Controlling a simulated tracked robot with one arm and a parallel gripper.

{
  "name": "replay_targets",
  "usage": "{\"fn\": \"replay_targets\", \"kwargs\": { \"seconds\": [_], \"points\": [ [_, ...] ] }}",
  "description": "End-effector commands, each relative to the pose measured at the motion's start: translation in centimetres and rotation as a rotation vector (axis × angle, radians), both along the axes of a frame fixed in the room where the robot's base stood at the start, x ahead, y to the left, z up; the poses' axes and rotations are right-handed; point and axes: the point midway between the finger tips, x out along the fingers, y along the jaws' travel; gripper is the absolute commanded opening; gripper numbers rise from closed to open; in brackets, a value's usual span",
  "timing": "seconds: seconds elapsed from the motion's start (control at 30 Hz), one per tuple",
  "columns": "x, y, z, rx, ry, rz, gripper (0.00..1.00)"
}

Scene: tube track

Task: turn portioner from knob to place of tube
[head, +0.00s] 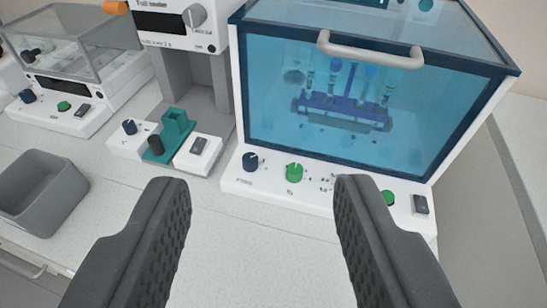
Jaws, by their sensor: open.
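My gripper (262,190) is open and empty, its two dark ridged fingers wide apart over the bench front. A tall white machine (176,22), which may be the portioner, stands at the upper centre-left, beyond my left finger. It has a dark display, a grey knob (194,16) and an orange part (115,7) at its left side. Its top is cut off. Below it a teal holder (174,130) stands on its base, with a dark round piece beside it. I cannot tell whether a tube is in the holder.
A blue-windowed cabinet (243,100) with a grey handle stands at the right; a blue rack (345,108) with several tubes is inside. Green and navy knobs line its front. A grey bin (42,190) and a clear-lidded device (75,45) are at the left.

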Motion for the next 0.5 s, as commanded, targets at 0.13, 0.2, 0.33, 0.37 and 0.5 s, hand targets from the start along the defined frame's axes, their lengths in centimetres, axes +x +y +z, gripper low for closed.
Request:
{"fn": "replay_targets", "kwargs": {
  "seconds": [0.13, 0.2, 0.33, 0.37, 0.5],
  "points": [
    [5.0, -1.3, -4.3, -0.009, 0.058, 0.033, 0.45],
    [6.6, -1.5, -6.6, -0.015, 0.073, 0.05, 0.45],
    [8.8, -1.5, -10.9, -0.013, 0.098, 0.084, 0.45],
    [9.1, -1.4, -11.8, -0.014, 0.1, 0.09, 0.45],
    [10.0, -0.8, -15.6, -0.001, 0.113, 0.118, 0.45]
  ]
}}
